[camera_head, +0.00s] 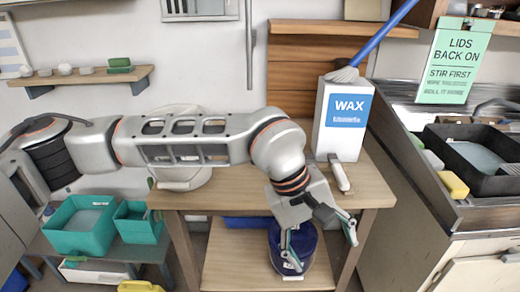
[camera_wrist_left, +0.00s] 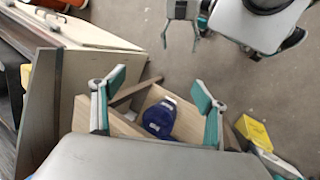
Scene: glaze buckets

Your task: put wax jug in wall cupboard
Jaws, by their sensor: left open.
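The wax jug (camera_head: 341,121) is a tall white container with a blue WAX label, standing upright at the right of the wooden table top. My left gripper (camera_head: 320,238) is open and empty, pointing down at the table's front edge, below and apart from the jug. Its two fingers also show in the left wrist view (camera_wrist_left: 158,95), with no jug between them. A wooden cupboard (camera_head: 418,14) on the wall is cut off at the upper right; I cannot tell if it is the wall cupboard. What looks like my right gripper (camera_wrist_left: 225,18) shows partly in the left wrist view.
A dark blue bucket (camera_wrist_left: 160,115) sits on the table's lower shelf, behind my left fingers in the head view. A blue-handled brush (camera_head: 378,38) overlaps the jug's top. A sink counter (camera_head: 415,170) stands to the right. Teal bins (camera_head: 82,228) stand at the left.

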